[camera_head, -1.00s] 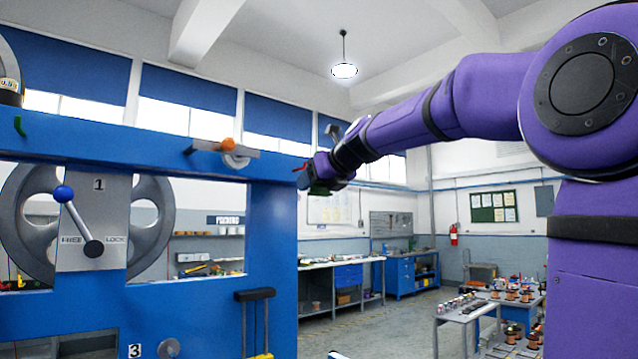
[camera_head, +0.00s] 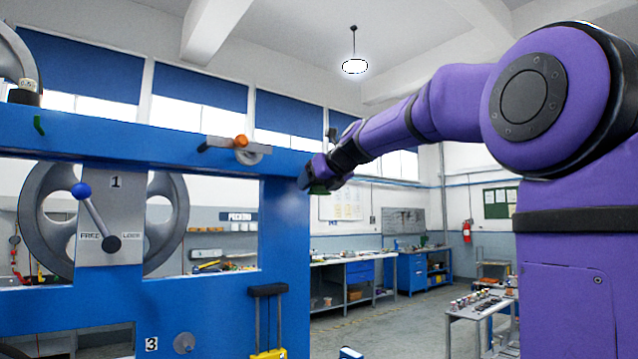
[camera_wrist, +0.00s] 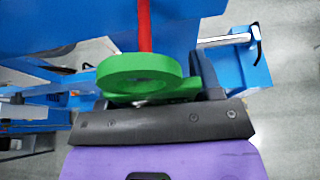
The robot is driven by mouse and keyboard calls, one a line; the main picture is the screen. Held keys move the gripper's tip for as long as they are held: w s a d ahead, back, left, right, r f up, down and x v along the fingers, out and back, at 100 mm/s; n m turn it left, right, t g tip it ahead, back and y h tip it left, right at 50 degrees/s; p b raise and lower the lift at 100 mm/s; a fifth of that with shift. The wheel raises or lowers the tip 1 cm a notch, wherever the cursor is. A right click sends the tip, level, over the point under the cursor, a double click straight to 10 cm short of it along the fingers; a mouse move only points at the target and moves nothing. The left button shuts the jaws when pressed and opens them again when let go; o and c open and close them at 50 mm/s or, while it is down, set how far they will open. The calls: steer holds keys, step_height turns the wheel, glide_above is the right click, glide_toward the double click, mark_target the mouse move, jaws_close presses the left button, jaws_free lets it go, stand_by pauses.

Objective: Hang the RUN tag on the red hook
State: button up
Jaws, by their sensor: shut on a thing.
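The RUN tag, a green piece with a ring (camera_wrist: 128,80), is held by my gripper (camera_wrist: 155,98) in the wrist view; no lettering shows. The red hook (camera_wrist: 144,25) shows there as a straight red rod from the blue frame, reaching the ring's far rim. I cannot tell whether it enters the ring's hole. In the head view my gripper (camera_head: 316,182) is at the right end of the blue frame, with a bit of green under it. The red hook cannot be made out in that view, and the fingers are mostly hidden.
An orange-ended fitting (camera_head: 238,143) sits on the top beam. Open floor lies to the right, before workbenches.

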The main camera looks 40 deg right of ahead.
steer(key=shift+x, duration=1.9)
steer(key=o, duration=1)
steer(key=v, duration=1)
steer(key=shift+s, duration=0.35)
steer(key=shift+r, duration=0.15)
